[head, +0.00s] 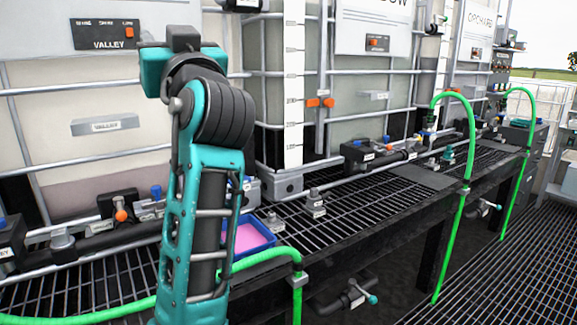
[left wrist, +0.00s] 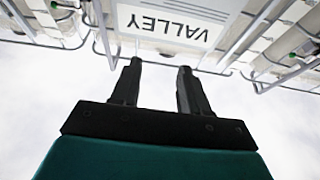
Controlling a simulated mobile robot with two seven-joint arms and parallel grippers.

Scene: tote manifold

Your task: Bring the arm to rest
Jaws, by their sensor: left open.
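My left arm (head: 200,190) rises upright in the head view, in front of the totes and the grated bench, and hides part of them. Its upper end, with the teal and black wrist (head: 168,65), is level with the VALLEY panel. I cannot make out the fingers in the head view. In the left wrist view my left gripper (left wrist: 160,66) has its two black fingers apart with nothing between them. A VALLEY sign (left wrist: 172,24) appears upside down beyond the fingertips, apart from them. My right gripper is in neither view.
White totes in metal cages (head: 100,90) stand behind the bench. The grated bench (head: 330,225) carries valves, pipes and a blue tray (head: 262,237) with pink contents, close beside my arm. Green hoses (head: 460,215) hang over the bench edge. Grated floor (head: 490,280) is clear at lower right.

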